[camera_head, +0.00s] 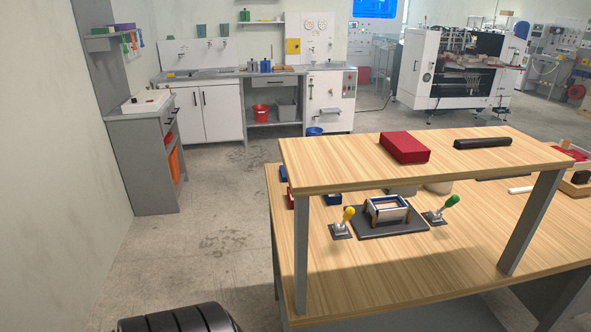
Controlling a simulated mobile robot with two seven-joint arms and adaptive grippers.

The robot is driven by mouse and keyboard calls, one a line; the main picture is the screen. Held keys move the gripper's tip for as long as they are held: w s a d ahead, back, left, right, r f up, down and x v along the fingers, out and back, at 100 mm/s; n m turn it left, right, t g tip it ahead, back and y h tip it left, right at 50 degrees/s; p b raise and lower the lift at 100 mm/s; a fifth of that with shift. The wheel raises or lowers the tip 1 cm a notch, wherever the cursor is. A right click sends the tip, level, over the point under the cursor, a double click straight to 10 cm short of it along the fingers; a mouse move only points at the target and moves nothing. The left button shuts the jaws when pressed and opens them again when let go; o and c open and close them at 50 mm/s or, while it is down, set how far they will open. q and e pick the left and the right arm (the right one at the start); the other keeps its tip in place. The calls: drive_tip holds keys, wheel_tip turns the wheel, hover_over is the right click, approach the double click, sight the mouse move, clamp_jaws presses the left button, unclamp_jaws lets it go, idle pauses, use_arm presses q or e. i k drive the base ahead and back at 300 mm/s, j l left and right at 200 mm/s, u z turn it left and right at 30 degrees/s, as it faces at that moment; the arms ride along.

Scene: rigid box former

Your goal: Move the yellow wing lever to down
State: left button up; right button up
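The yellow wing lever (348,214) stands on a small grey base at the left of the box former. Its yellow knob is raised above the base and leans slightly right. The box former (386,210) is a small open frame with blue and light edges on a dark plate (371,234). A green-knobbed lever (452,201) stands on its own base at the right of the former, also raised and leaning right. Neither of my grippers shows in the head view.
A red box (404,147) and a black bar (482,143) lie on the shelf. The floor left of the bench is clear.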

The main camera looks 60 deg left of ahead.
sight(349, 212)
drive_tip(key=i+l+u, duration=0.1)
drive_tip(key=u, duration=0.4)
drive_tip(key=i+l+u, duration=0.2)
drive_tip(key=u, duration=0.3)
drive_tip(key=i+l+u, duration=0.2)
drive_tip(key=u, duration=0.25)
drive_tip(key=l+u, duration=0.35)
drive_tip(key=u, duration=0.15)
drive_tip(key=i, duration=0.05)
